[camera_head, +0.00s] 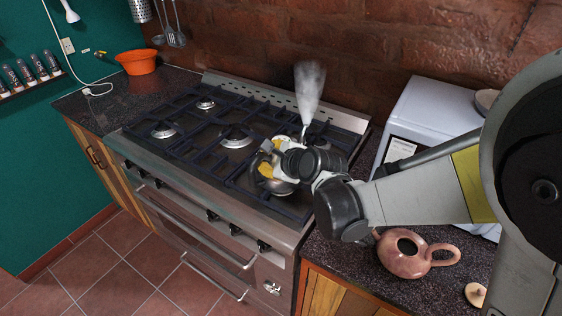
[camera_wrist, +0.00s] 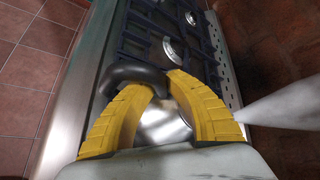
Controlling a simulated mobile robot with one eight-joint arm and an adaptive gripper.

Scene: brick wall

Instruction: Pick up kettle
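The kettle (camera_head: 270,183) is shiny metal and stands at the front right of the stove, mostly covered by my gripper (camera_head: 269,157) in the head view. In the wrist view its silver body (camera_wrist: 164,128) shows between the two yellow fingers, and its curved black handle (camera_wrist: 130,72) lies at the fingertips. My gripper (camera_wrist: 161,80) has its fingertips close together, with one end of the handle between them; it looks shut on the handle. The kettle's underside is hidden, so I cannot tell whether it is off the burner.
A white steam plume (camera_head: 309,92) rises just behind the gripper. The stove (camera_head: 140,148) has several burners and dark grates. A pink teapot (camera_head: 405,262) and a small round lid (camera_head: 475,294) are on the right counter, near a white appliance (camera_head: 425,108). An orange bowl (camera_head: 136,62) is at the back left.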

